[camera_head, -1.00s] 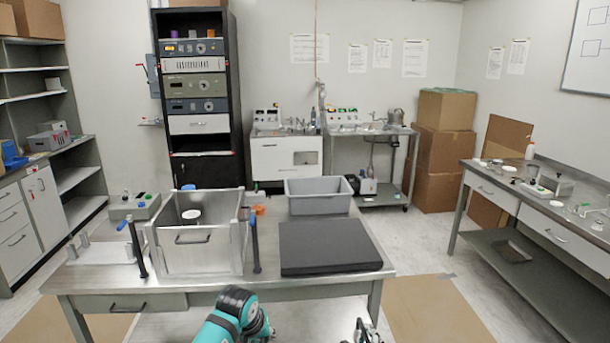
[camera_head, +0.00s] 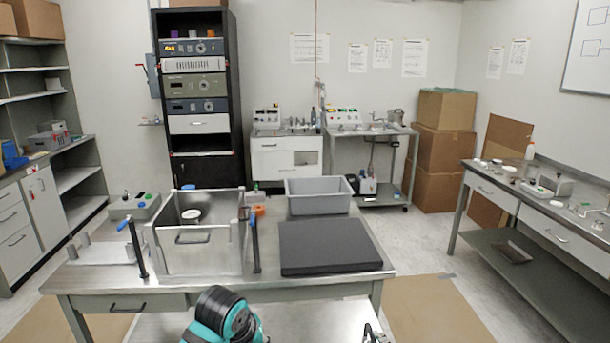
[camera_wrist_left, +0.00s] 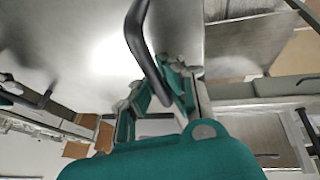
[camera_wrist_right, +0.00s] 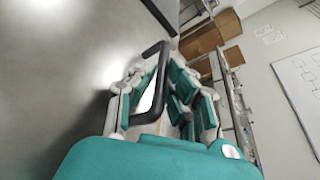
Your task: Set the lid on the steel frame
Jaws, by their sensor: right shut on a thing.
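The steel frame (camera_head: 198,262) is an open-topped metal box on the table in the head view, with a dark handle on its front wall. A round white-topped item (camera_head: 191,215) is inside it. My right gripper (camera_wrist_right: 160,88) is shut on a black bar handle (camera_wrist_right: 157,62), beside a broad grey steel sheet (camera_wrist_right: 55,75) that appears to be the lid. My left gripper (camera_wrist_left: 160,90) has its fingers around another black handle (camera_wrist_left: 143,45) by a bright steel surface (camera_wrist_left: 65,40); whether they grip it is unclear. The lid's full outline cannot be made out.
Upright blue-topped levers (camera_head: 138,248) (camera_head: 254,243) flank the frame. A dark flat pad (camera_head: 328,246) lies to its right, with a grey bin (camera_head: 318,197) behind. A control box (camera_head: 133,207) stands at back left. The side bench (camera_head: 545,208) is at right.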

